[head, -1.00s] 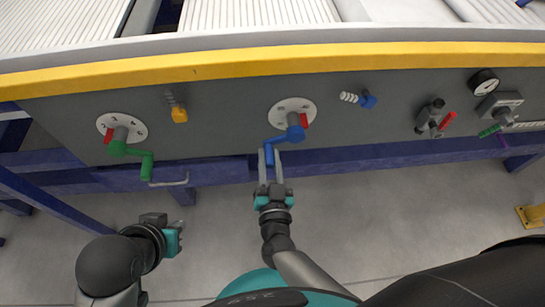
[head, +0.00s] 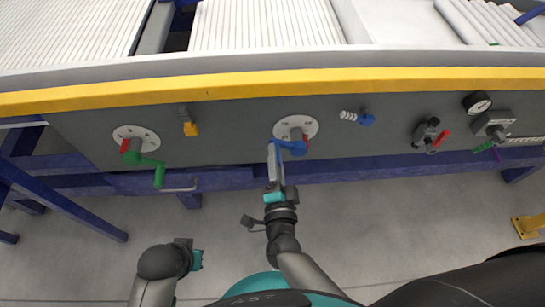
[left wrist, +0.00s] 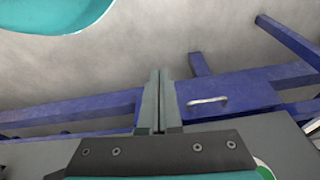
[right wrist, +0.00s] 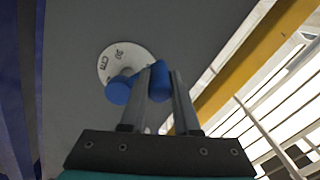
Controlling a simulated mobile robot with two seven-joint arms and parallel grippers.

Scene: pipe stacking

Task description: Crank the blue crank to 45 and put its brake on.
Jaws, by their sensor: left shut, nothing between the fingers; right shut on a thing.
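The blue crank (head: 292,147) sits on a round white dial (head: 312,124) on the grey panel, with a small red piece beside its hub. Its arm points left in the head view. My right gripper (head: 273,158) is shut on the crank's handle; the right wrist view shows the blue handle (right wrist: 159,82) between the fingers and the blue hub (right wrist: 119,91) beside them. Much of the dial's marking is hidden or too small to read. My left gripper (head: 197,260) is shut and empty, low and away from the panel; its closed fingers (left wrist: 158,100) show in the left wrist view.
A blue knob with a white ribbed stem (head: 358,117) is right of the blue crank. A blue beam (head: 350,169) runs below.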

